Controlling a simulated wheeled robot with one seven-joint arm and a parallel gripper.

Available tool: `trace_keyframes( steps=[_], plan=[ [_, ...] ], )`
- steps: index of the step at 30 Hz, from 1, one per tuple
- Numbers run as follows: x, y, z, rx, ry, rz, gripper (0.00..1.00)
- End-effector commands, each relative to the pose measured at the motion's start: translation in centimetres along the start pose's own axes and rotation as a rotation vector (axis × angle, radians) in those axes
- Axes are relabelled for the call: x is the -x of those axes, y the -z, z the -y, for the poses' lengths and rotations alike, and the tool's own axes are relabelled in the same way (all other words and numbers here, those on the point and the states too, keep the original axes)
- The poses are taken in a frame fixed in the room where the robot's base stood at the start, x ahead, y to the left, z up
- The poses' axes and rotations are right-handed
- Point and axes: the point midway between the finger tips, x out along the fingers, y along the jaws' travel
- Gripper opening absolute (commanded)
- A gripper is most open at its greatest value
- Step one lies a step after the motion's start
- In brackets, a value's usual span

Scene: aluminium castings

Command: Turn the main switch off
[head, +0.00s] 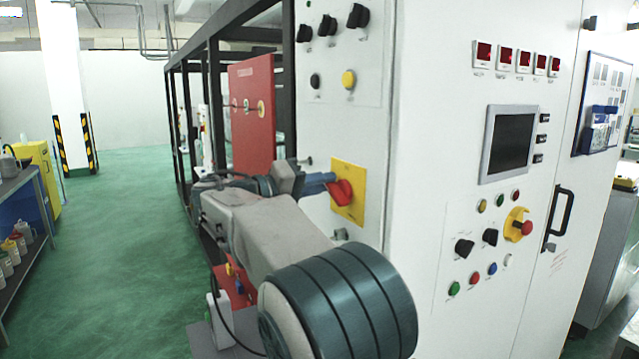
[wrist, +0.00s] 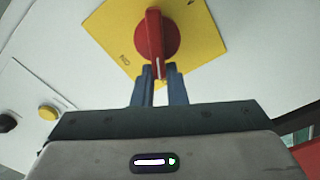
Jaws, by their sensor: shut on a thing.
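The main switch is a red rotary handle (head: 341,191) on a yellow square plate (head: 348,176), on the narrow left side of the white cabinet. In the wrist view the red handle (wrist: 155,36) shows close up on its yellow plate (wrist: 205,30), with its bar pointing along the picture's vertical. An "ON" marking shows on the plate to the left of the handle. My gripper (head: 326,184) reaches the handle from the left. In the wrist view its two blue fingers (wrist: 157,75) are closed on the lower end of the red bar. The fingertips partly hide that end.
Black knobs (head: 327,25) and a yellow button (head: 348,79) sit above the switch. The cabinet front carries a screen (head: 511,143), a yellow-backed red emergency button (head: 526,227) and a black door handle (head: 560,213). Green floor (head: 120,240) lies clear to the left, beside a shelf (head: 25,190).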

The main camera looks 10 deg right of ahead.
Motion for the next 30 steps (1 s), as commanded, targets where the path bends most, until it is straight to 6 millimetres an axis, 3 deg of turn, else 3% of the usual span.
trace_keyframes(
  steps=[5,6,8,30],
  plan=[
    [-0.06,-0.61,0.66,0.012,0.004,0.018,0.0],
    [-0.06,-0.61,0.66,0.012,0.004,0.018,0.2],
    [-0.07,-0.6,0.65,0.012,0.003,0.018,0.34],
    [0.91,-0.23,0.34,0.003,0.006,0.007,0.34]
  ],
)
